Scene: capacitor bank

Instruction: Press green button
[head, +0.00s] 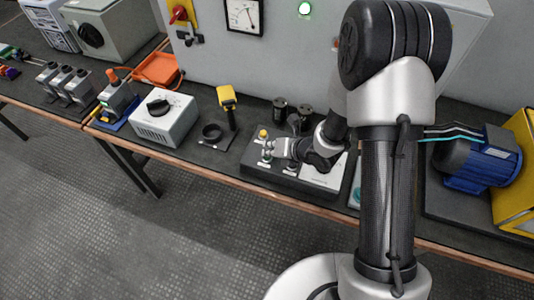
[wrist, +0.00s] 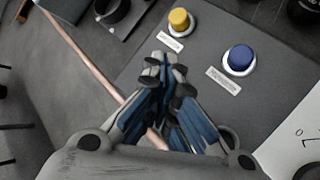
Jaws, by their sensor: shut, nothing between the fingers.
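My gripper (head: 272,149) is shut and empty over the dark button panel (head: 290,181) on the bench. In the wrist view its closed fingertips (wrist: 165,66) point at the panel, close to its edge. The panel's yellow button (wrist: 179,21) is ahead of the fingertips, and its blue button (wrist: 240,59) is to their right. The yellow button also shows in the head view (head: 263,134). No green button can be made out on the panel; the area under my fingers is hidden. I cannot tell whether the fingertips touch anything.
A lit green lamp (head: 305,8) is on the grey cabinet, right of a dial meter (head: 243,15). A grey box with a black knob (head: 166,120) and a yellow-handled tool (head: 227,98) stand left of the panel. A blue motor (head: 478,160) is at right.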

